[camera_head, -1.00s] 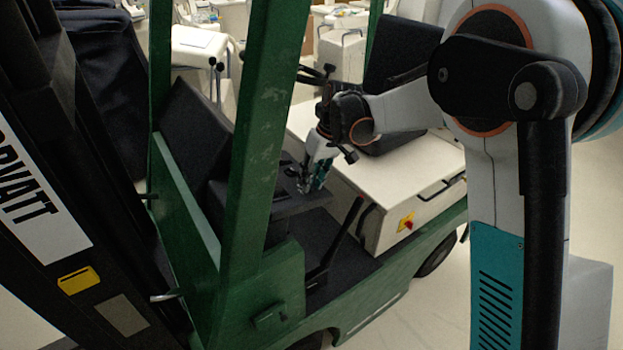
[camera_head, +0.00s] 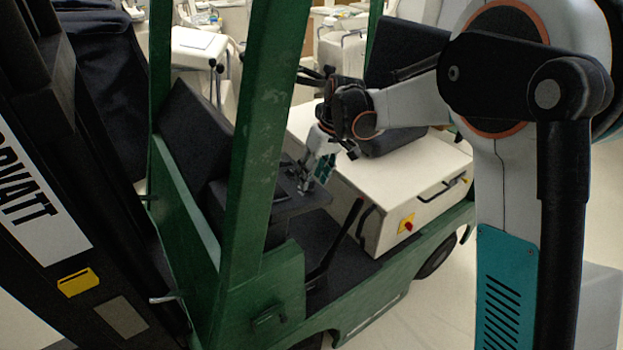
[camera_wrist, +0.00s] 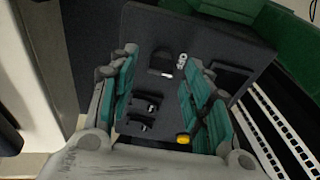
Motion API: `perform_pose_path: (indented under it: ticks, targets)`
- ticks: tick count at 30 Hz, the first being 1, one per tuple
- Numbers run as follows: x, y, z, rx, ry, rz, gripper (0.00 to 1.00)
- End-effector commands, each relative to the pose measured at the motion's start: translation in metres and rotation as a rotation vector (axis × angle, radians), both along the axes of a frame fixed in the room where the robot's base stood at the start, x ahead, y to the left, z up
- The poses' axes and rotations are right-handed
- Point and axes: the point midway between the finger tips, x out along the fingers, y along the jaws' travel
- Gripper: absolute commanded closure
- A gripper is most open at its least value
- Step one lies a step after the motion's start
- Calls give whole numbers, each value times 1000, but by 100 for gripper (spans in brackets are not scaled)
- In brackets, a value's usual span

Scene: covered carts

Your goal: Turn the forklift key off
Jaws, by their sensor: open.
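My gripper (camera_head: 306,184) is open, with its fingertips close over the dark dash panel (camera_head: 285,205) of the green forklift. In the wrist view, the teal fingers of my gripper (camera_wrist: 160,62) stand apart, with nothing between them but the panel beyond. A small silver and white piece (camera_wrist: 181,60) sits near the right fingertip. A rounded black fitting (camera_wrist: 160,64) with a pale spot lies between the tips. I cannot tell for certain which of these is the key. In the head view the key is too small to make out.
Black levers (camera_wrist: 146,103) and a yellow knob (camera_wrist: 183,139) sit on the panel between the fingers, nearer the palm. A green mast post (camera_head: 262,140) stands left of my arm. A white body cover (camera_head: 385,185) with a red knob (camera_head: 408,226) lies to the right.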

Motion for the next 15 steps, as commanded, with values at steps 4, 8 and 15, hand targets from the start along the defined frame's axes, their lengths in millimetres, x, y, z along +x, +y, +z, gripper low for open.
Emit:
perform_pose_path:
  ticks: [4, 8, 15]
  targets:
    - [-1, -9, 29, 0, 0, -1, 55]
    - [-2, -16, 55, 0, 0, -1, 55]
    - [-3, -26, 89, 0, 0, -1, 55]
